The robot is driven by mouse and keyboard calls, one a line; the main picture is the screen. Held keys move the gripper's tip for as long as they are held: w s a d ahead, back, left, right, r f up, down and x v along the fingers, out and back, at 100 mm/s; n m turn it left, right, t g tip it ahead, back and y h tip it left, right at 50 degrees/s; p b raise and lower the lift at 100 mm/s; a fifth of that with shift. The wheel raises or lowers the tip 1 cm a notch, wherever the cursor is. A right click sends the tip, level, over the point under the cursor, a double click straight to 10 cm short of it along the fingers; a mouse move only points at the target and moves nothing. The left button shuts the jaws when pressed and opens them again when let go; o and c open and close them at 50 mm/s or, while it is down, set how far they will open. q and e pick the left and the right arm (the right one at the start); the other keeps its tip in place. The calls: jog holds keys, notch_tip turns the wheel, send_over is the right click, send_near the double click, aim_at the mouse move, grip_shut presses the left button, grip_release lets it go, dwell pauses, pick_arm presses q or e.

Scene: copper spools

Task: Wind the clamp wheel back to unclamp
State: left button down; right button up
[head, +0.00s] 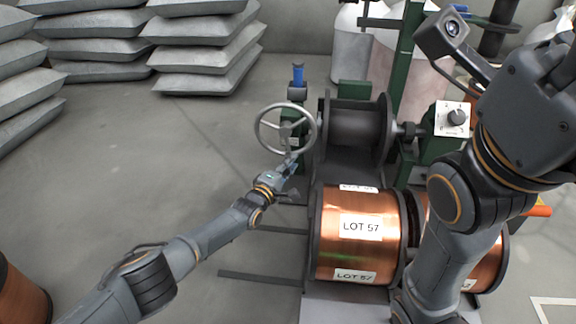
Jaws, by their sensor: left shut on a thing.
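The clamp wheel (259,133), a grey spoked handwheel, stands on the left side of a green machine frame. My left gripper (291,160) is at the wheel's lower rim and is shut on it; the fingers are small and partly hidden in the view. An empty dark spool (352,126) sits to the right of the wheel, between the machine's two sides. My right arm fills the right of the view, and its fingertips do not show.
A copper spool labelled LOT 57 (335,253) stands in front of the machine, with another partly hidden behind my right arm. A control box with a black knob (457,117) is on the right. Grey sacks (205,55) are stacked at the back left.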

pick_arm(q)
jog(key=shift+s+d+r+n, duration=0.15)
jog(key=shift+d+r+n, duration=0.05)
jog(key=shift+d+n, duration=0.45)
dwell(0.5)
dwell(0.5)
jog(key=c, duration=1.1)
grip_release()
jog(key=shift+a+r, duration=0.1)
jog(key=shift+a+t, duration=0.1)
jog(key=shift+t, duration=0.2)
jog(key=shift+s+a+f, duration=0.3)
jog(key=shift+s+a, duration=0.05)
jog(key=shift+s, duration=0.3)
jog(key=v, duration=1)
jog(key=shift+s+a+r, duration=0.2)
